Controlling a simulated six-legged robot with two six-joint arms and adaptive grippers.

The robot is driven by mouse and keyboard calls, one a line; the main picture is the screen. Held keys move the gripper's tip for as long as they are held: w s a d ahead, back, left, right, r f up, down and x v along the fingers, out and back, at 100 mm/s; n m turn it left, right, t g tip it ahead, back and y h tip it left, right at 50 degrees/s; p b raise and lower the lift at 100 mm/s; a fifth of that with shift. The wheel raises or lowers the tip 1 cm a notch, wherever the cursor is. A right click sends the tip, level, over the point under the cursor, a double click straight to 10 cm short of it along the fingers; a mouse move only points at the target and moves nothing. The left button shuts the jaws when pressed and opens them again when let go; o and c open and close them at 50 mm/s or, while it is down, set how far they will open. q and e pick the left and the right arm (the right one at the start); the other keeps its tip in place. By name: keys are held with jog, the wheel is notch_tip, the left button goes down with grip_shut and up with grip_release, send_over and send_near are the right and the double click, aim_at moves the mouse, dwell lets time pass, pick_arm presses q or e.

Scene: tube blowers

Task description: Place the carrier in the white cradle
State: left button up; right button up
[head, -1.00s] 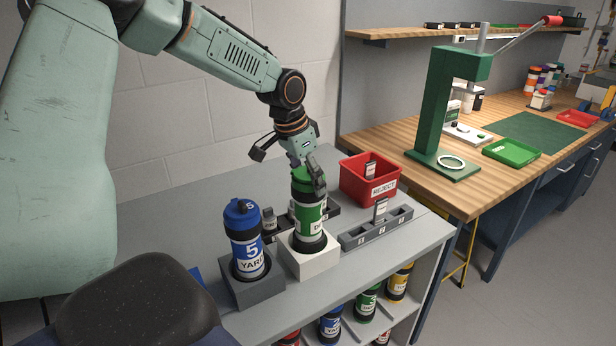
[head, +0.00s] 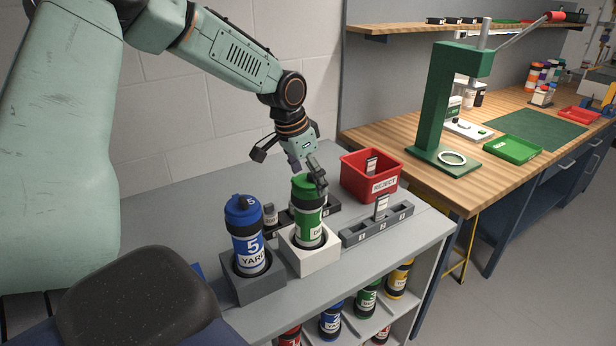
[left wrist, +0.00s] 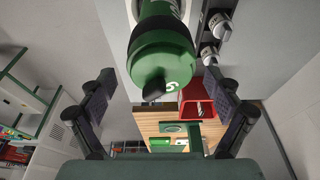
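The green carrier (head: 308,223) stands upright with its lower end in the white cradle (head: 312,262). Its green cap end (left wrist: 160,62) fills the upper middle of the left wrist view. My left gripper (head: 307,176) is at the top of the carrier. In the left wrist view my gripper (left wrist: 163,112) has its two fingers spread wide, one to each side of the cap with gaps between. It holds nothing. The cradle's socket is partly hidden by the carrier. My right gripper is not in view.
A blue carrier (head: 246,232) stands in a dark grey cradle (head: 254,289) to the left. A red reject bin (head: 357,186) and a grey slotted rack (head: 372,231) are to the right. A green press (head: 437,115) stands on the wooden bench.

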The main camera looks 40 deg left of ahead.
pick_arm(q)
jog(key=shift+d, duration=0.15)
jog(key=shift+w+a+r, duration=0.1)
jog(key=shift+a+r, duration=0.1)
jog(key=shift+r, duration=0.05)
jog(key=d+v, duration=0.1)
jog(key=v, duration=1.1)
jog(key=shift+a+r, duration=0.35)
jog(key=shift+a, duration=0.1)
